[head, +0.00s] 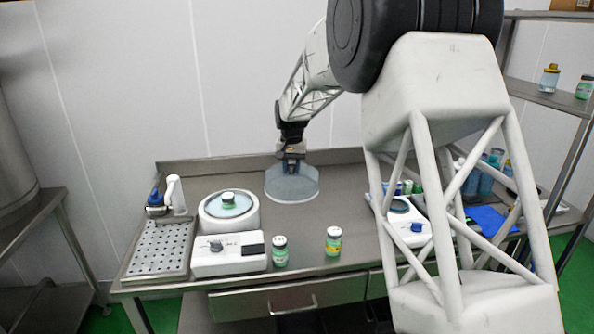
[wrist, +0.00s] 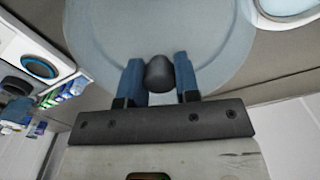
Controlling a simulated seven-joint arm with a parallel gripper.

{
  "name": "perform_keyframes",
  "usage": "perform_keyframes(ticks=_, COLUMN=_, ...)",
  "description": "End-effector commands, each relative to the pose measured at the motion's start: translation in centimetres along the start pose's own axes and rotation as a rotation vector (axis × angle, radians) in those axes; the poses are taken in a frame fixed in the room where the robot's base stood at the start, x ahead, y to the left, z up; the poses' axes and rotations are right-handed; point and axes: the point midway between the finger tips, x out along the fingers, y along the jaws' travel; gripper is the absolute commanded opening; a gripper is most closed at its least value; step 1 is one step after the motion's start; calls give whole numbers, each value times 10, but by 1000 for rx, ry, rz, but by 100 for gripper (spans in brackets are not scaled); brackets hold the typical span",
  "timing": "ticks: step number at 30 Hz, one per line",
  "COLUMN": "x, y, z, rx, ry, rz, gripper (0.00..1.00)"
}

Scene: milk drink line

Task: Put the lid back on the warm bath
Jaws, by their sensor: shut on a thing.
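The lid (head: 292,186) is a round, pale blue-grey disc with a dark knob (wrist: 160,72) at its centre. My gripper (head: 291,158) is shut on that knob from above; in the wrist view, its two blue fingers (wrist: 160,80) press the knob's sides. The lid is at or just above the steel table toward the back; I cannot tell if it touches. A pale round rim shows at the wrist view's top right.
A perforated drain tray (head: 160,248) with a white tap stands left of the bath. Two green-labelled jars (head: 280,251) (head: 333,241) stand at the table's front. A white device with a round plate (head: 400,205) stands right, partly behind my arm. The table between bath and device is mostly clear.

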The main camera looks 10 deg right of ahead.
Motion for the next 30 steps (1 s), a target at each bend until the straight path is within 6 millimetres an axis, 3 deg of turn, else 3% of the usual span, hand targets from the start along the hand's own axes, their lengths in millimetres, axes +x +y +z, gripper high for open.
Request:
perform_keyframes(ticks=17, x=-9, y=-54, z=4, rx=228, ry=0, rz=0, gripper=0)
perform_keyframes(ticks=30, x=-16, y=-120, z=15, rx=638, ry=-1, rz=0, gripper=0)
